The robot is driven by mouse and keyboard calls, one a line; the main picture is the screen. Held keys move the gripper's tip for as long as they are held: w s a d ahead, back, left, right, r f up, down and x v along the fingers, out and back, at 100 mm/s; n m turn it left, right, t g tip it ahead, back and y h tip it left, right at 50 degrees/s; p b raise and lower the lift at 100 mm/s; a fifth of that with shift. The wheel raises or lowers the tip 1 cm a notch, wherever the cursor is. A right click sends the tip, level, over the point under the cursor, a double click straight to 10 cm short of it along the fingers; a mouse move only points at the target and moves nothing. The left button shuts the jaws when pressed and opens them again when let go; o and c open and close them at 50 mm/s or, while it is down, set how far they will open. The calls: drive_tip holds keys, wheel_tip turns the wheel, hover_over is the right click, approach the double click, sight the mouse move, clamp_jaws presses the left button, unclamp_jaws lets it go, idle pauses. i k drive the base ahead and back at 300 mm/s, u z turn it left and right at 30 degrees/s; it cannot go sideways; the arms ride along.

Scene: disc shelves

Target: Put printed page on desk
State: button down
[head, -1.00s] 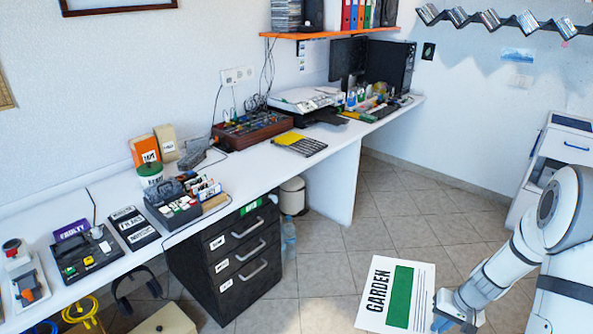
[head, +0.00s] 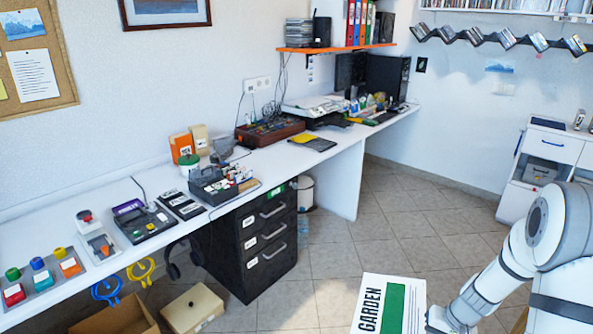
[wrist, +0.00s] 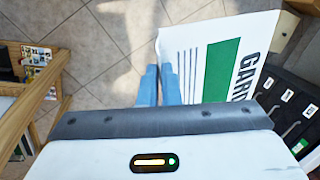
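The printed page (head: 391,305) is white with a green block and the word GARDEN. It is held over the tiled floor at the lower right of the head view, its lower edge cut off. In the wrist view the page (wrist: 221,62) is pinched along one edge between the blue fingers of my gripper (wrist: 159,72). My gripper (head: 436,318) is also partly visible in the head view, shut on the page's edge. The long white desk (head: 285,163) runs along the left wall, apart from the page.
A black drawer unit (head: 262,245) stands under the desk. Bare desk top lies between the grey organizer box (head: 212,188) and the black-and-yellow pad (head: 313,142). Button boxes and devices crowd the near left desk. A cardboard box (head: 192,308) sits on the floor.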

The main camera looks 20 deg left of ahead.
sight(275, 161)
drive_tip(key=u, duration=1.15)
drive_tip(key=i, duration=1)
drive_tip(key=u, duration=0.1)
